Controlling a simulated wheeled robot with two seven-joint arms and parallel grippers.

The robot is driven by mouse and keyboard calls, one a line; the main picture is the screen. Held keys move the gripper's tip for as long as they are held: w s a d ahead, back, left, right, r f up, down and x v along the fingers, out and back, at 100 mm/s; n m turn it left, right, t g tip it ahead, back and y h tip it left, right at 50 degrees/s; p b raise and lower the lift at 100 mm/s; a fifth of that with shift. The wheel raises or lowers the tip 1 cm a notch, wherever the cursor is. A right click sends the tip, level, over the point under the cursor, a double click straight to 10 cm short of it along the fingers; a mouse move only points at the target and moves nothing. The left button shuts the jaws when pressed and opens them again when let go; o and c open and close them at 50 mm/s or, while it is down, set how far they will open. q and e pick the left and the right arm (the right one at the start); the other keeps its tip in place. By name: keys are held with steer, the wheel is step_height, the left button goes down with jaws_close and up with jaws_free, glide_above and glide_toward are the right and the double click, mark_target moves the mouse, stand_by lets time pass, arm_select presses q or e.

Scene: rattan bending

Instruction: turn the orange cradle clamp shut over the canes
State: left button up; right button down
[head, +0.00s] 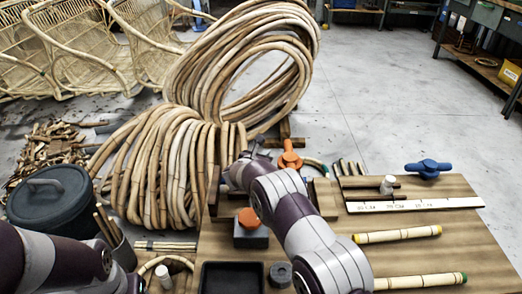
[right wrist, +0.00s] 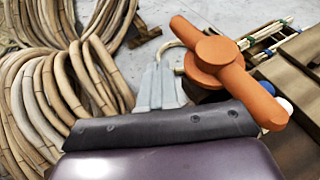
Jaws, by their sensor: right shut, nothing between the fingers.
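The orange cradle clamp (head: 289,155) stands at the back edge of the wooden bench, just right of my right gripper (head: 257,146). In the right wrist view the clamp (right wrist: 215,55) has a round hub and a long bar slanting from upper left to lower right. My right gripper shows there as grey fingers (right wrist: 160,85), closed together and empty, just left of the hub. I cannot tell whether they touch it. Thin canes (right wrist: 268,38) show behind the clamp; how they sit under it is hidden. My left arm is at the lower left, its gripper out of view.
A blue clamp handle (head: 428,168) is at the bench's right back. An orange knob (head: 249,217) on a dark block, a black tray (head: 232,278) and a white ruler (head: 415,204) lie nearer. Large rattan coils (head: 165,165) stand left. Bare bench (head: 450,235) shows at right.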

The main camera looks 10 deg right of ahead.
steer(key=shift+p+v, duration=0.4)
steer(key=shift+v, duration=1.35)
steer(key=s+d+r+m+g+p, duration=0.1)
steer(key=s+d+r+m+g, duration=0.1)
steer(key=s+d+m+g, duration=0.45)
steer(key=s+a+r+m+g+y+p, duration=0.1)
steer(key=s+a+r+m+y, duration=0.15)
steer(key=s+m, duration=0.75)
steer(key=s+a+r+m+g+y+p, duration=0.1)
steer(key=s+r+m+y, duration=0.3)
steer(key=s, duration=0.9)
steer(key=s+a+m+g+y+p, duration=0.2)
steer(key=s+m, duration=0.7)
steer(key=s, duration=0.3)
step_height(320, 180, up, 38)
steer(key=p, duration=3.7)
steer(key=shift+w+f+n, duration=0.2)
steer(key=shift+w+n, duration=0.05)
steer(key=shift+n, duration=0.1)
steer(key=shift+d+t+h, duration=0.1)
steer(key=shift+t+h, duration=0.15)
